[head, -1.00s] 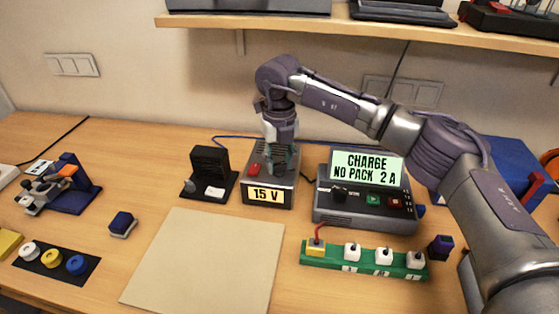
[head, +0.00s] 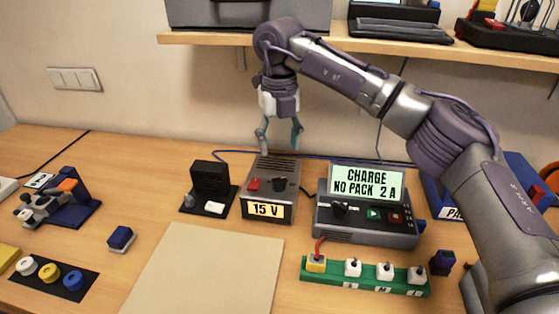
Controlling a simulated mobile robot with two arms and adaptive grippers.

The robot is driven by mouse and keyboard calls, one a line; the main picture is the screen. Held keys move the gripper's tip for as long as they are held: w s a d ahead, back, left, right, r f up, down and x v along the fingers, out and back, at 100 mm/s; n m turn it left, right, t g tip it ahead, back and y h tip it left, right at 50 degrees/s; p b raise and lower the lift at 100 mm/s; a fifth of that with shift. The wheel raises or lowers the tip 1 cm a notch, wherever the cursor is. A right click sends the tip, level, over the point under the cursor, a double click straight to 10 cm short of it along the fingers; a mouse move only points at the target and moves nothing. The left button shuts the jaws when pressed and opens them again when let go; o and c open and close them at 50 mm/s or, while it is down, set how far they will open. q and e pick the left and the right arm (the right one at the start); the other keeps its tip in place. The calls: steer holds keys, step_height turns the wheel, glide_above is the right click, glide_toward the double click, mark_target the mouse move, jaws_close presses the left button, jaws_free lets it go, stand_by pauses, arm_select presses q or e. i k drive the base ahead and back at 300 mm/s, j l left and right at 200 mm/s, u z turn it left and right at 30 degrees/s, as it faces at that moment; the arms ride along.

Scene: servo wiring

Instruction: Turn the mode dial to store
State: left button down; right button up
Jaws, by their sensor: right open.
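The charger (head: 366,229) is a grey box on the right half of the bench, and its lit screen (head: 366,181) reads "CHARGE NO PACK 2 A". A black dial (head: 340,208) sits at the left of its front panel; which label it points at is too small to read. My right gripper (head: 280,146) is open and empty, pointing down above the back of the 15 V supply, to the left of the charger and apart from both. My left gripper is not in view.
The grey supply (head: 284,208) has a red switch and a dark knob. A green strip (head: 339,276) with several plugs lies in front of the charger. A black stand (head: 211,180) is left of the supply. A beige mat (head: 205,270) is bare. A shelf (head: 350,42) hangs above.

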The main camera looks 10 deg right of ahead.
mark_target(340, 211)
steer(key=k+j, duration=0.3)
steer(key=k, duration=0.15)
steer(key=k+j, duration=0.3)
steer(key=k, duration=0.15)
steer(key=k+j, duration=0.25)
steer(key=k, duration=0.25)
